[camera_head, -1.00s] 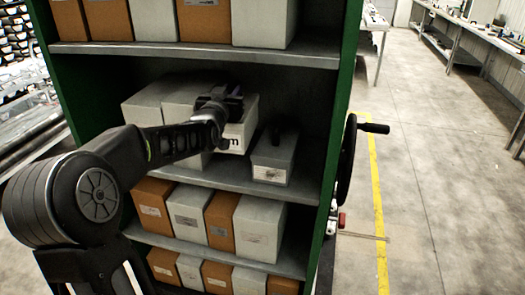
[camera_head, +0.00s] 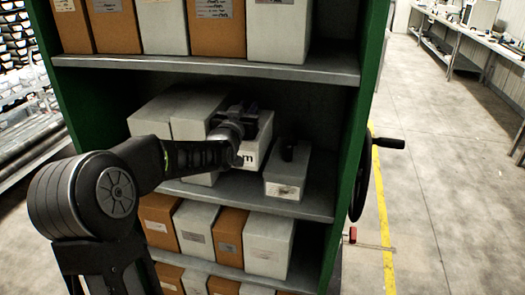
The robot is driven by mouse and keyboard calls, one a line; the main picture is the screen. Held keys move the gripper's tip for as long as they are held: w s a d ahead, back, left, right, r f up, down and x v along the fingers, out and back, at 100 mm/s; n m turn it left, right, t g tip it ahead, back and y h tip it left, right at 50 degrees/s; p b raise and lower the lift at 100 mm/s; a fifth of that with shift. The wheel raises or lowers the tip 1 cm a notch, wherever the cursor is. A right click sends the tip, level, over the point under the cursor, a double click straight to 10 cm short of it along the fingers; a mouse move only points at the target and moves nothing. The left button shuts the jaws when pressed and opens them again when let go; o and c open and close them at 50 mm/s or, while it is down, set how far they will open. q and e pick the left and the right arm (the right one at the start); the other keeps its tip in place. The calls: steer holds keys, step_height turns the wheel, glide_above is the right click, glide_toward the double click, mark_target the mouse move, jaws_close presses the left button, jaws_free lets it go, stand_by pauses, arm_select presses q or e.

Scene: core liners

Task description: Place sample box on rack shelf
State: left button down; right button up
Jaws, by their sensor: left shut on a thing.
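The rack's middle shelf (camera_head: 310,207) holds several pale grey boxes. My left arm comes in from the left, and my left gripper (camera_head: 243,118) is at the top of a grey box with dark lettering on its front (camera_head: 253,155). The gripper is shut on this box, which I take to be the sample box. Its fingertips and part of the box's front are hidden by my own wrist. The box is upright on or just above the shelf; I cannot tell if its bottom touches. My right gripper is not in view.
Larger grey boxes (camera_head: 152,118) stand to its left. A smaller grey box (camera_head: 287,180) with a dark piece on top stands close on its right. The shelf above (camera_head: 210,65) limits headroom. The green side panel (camera_head: 362,110) and black handwheel (camera_head: 365,178) are at right.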

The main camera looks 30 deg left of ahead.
arm_select(q)
steer(key=shift+f+p, duration=0.4)
steer(key=shift+f, duration=1.8)
step_height(320, 180, down, 3)
steer(key=shift+r+p, duration=0.1)
steer(key=shift+p, duration=0.3)
steer(key=shift+f, duration=0.4)
steer(key=shift+f, duration=0.2)
steer(key=c, duration=1.3)
jaws_free()
steer(key=shift+o, duration=0.2)
